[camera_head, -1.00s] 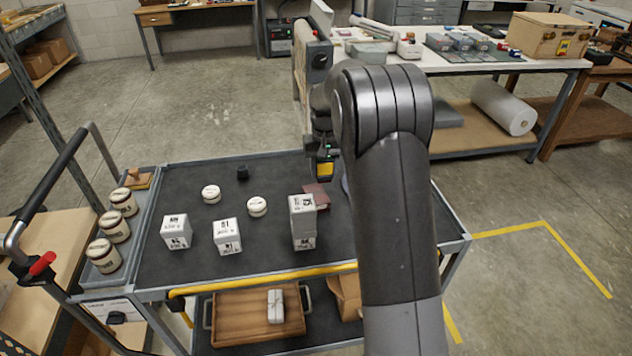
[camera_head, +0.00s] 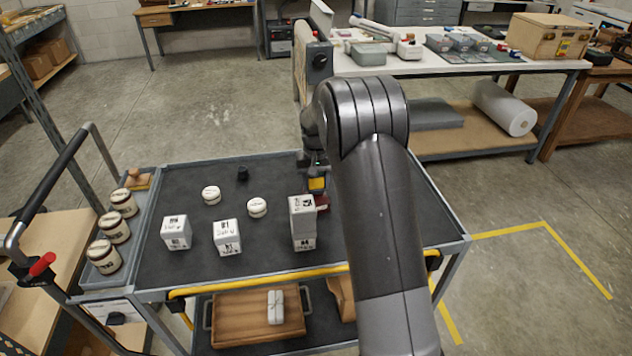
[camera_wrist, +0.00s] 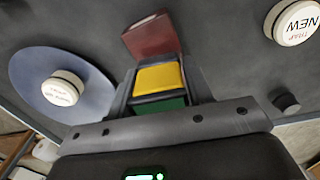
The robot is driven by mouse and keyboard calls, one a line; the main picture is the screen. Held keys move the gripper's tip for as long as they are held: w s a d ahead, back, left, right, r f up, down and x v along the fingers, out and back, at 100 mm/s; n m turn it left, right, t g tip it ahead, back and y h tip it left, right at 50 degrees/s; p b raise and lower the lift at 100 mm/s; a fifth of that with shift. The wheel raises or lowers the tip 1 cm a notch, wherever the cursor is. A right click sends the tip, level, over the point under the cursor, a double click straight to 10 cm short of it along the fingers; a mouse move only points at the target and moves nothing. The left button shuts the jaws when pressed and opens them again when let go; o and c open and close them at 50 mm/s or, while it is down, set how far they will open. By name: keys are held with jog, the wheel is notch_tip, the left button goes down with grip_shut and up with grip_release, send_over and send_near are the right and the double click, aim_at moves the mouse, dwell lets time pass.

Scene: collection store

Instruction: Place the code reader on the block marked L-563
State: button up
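My gripper (camera_head: 316,190) is over the cart top, just behind the stacked pair of blocks. In the wrist view its fingers (camera_wrist: 160,84) are around a yellow, black and green item (camera_wrist: 158,78), which looks like the code reader; the yellow also shows in the head view (camera_head: 317,184). White marked blocks stand on the cart: one at left (camera_head: 176,233), one in the middle (camera_head: 227,237), and an upper (camera_head: 302,205) on a lower one (camera_head: 304,242) at right. Their markings are too small to read surely, so I cannot tell which is L-563.
A dark red flat thing (camera_wrist: 151,37) lies just beyond the fingertips. White round tins (camera_head: 211,194) (camera_head: 257,207) and a small black piece (camera_head: 242,174) stand on the cart. A blue-grey disc (camera_wrist: 28,82) bears another white tin (camera_wrist: 62,88).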

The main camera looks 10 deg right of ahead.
jog(key=o, duration=0.4)
notch_tip(320, 180, up, 12)
jog(key=shift+r, duration=0.1)
jog(key=s+r+t, duration=0.2)
jog(key=s+r, duration=0.4)
jog(key=s, duration=0.4)
jog(key=s+r+t, duration=0.1)
jog(key=s+r, duration=0.5)
jog(key=s, duration=0.4)
jog(key=s+f+t, duration=0.1)
jog(key=s, duration=0.5)
jog(key=s+f, duration=0.1)
jog(key=s, duration=0.5)
jog(key=s+d+f+t, duration=0.1)
jog(key=s, duration=0.6)
jog(key=shift+t, duration=0.3)
